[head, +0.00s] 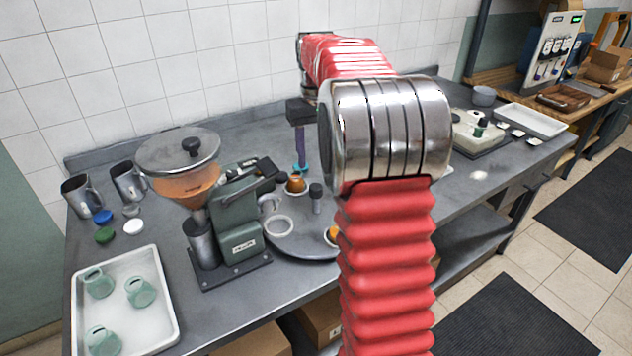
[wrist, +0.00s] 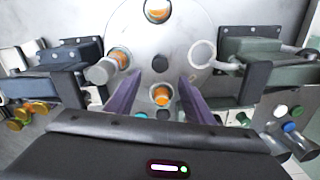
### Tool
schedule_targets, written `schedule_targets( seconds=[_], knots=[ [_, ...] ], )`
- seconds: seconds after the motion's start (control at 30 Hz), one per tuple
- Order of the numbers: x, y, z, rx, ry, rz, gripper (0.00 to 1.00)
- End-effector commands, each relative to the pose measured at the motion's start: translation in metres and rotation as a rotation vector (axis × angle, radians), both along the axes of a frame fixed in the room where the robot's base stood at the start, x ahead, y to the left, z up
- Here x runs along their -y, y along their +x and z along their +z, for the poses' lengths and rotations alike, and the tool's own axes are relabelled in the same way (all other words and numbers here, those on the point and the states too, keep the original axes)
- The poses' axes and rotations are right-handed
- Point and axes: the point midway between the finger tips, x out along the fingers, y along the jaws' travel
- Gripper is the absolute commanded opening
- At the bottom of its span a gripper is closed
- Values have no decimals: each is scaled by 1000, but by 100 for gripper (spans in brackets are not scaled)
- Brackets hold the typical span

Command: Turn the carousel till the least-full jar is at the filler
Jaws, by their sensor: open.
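The carousel, a grey round plate (head: 300,244), lies on the bench, its right part hidden by my arm; it also shows in the wrist view (wrist: 180,35). The filler (head: 238,222), grey-green with an orange-filled hopper, stands at its left edge, beside a white ring (head: 278,226). Jars with orange contents show on the plate: one at the back (head: 296,184), one at the near edge (wrist: 157,10) and one at the left in the wrist view (wrist: 119,57). I cannot compare their fill levels surely. My gripper (wrist: 160,82) is open above the plate, its purple fingers either side of the back jar.
A dark-topped post (head: 316,196) rises near the plate's middle. A white tray (head: 165,322) with green pieces lies at the front left. Metal jugs (head: 128,182) and lids (head: 104,236) are left of the filler. A light device (head: 478,133) stands at the right.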

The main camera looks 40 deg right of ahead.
Motion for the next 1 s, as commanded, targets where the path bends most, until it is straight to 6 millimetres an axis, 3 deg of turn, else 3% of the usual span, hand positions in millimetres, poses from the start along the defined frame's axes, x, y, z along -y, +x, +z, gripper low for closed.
schedule_targets(
  seconds=[0.5, 0.7, 1.0],
  knots=[
    [-1, 0, -78, -2, 1, 1, 48],
    [-1, 0, -89, 0, 0, 1, 48],
    [-1, 0, -90, 0, 0, 1, 46]
  ],
)
